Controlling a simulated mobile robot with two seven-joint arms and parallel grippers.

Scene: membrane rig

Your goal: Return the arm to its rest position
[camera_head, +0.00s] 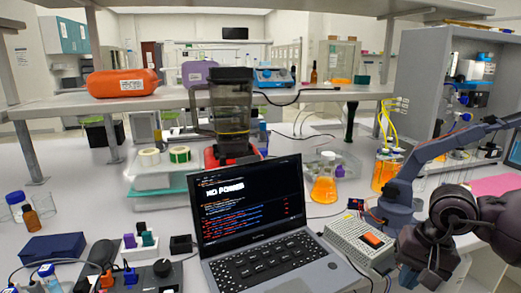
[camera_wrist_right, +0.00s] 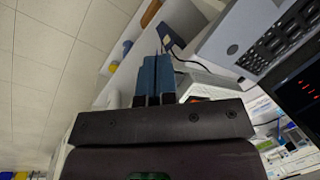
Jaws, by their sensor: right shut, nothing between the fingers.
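My right gripper (camera_head: 416,252) is at the lower right of the head view, at the end of my dark arm. It is beside the beige power box (camera_head: 362,243) and clear of the laptop. In the right wrist view its two blue fingers (camera_wrist_right: 156,72) are together with nothing between them. My left gripper is not in the head view. A blue-grey jointed arm (camera_head: 405,186) stands behind my right gripper, and its lower part is partly hidden.
An open laptop (camera_head: 250,200) reading "NO POWER" stands at the middle front. Orange-filled flasks (camera_head: 324,186) stand behind the power box. A blender-like jar (camera_head: 232,115), a shelf (camera_head: 330,94) and a grey cabinet (camera_head: 425,75) bound the back.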

